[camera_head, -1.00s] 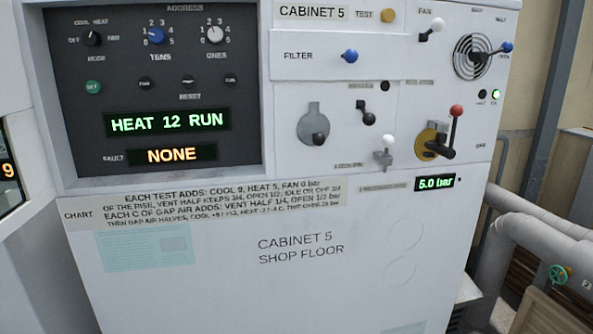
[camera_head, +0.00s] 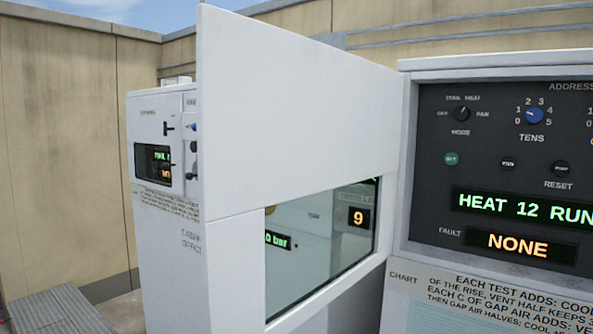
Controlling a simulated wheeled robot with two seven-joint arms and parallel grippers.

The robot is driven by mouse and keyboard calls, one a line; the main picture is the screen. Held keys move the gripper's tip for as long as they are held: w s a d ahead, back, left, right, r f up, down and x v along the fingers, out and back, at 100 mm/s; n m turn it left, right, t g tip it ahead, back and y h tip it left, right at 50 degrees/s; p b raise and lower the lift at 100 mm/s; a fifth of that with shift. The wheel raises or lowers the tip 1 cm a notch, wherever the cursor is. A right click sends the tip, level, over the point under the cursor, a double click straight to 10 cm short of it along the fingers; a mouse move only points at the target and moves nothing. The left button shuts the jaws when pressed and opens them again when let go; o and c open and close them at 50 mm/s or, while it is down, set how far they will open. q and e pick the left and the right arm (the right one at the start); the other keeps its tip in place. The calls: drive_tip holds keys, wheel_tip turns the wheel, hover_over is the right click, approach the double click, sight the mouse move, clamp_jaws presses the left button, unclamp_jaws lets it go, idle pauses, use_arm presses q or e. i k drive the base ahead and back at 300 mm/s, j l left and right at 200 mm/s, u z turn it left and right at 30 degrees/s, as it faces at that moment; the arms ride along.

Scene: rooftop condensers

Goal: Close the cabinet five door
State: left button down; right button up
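The cabinet five door (camera_head: 270,110) is a large white panel standing open in the middle of the head view. Its right edge meets the left side of cabinet 5 (camera_head: 440,64), and its free edge is at the left. The door has a window (camera_head: 345,215) low down; an orange "9" and a green pressure readout show in it. The dark control panel (camera_head: 500,118) of cabinet 5 is uncovered, reading "HEAT 12 RUN" and "NONE". Neither of my grippers is in view, and no handle on the door can be made out.
Another white cabinet (camera_head: 150,230) with a small lit display stands behind the door's free edge. A tan wall (camera_head: 60,150) runs along the back. Grey slatted decking (camera_head: 58,312) lies at the lower left. The open door hides much of the space behind it.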

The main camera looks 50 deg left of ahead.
sight(283, 116)
drive_tip(key=j, duration=0.7)
drive_tip(key=k+j, duration=0.15)
drive_tip(key=j, duration=1.3)
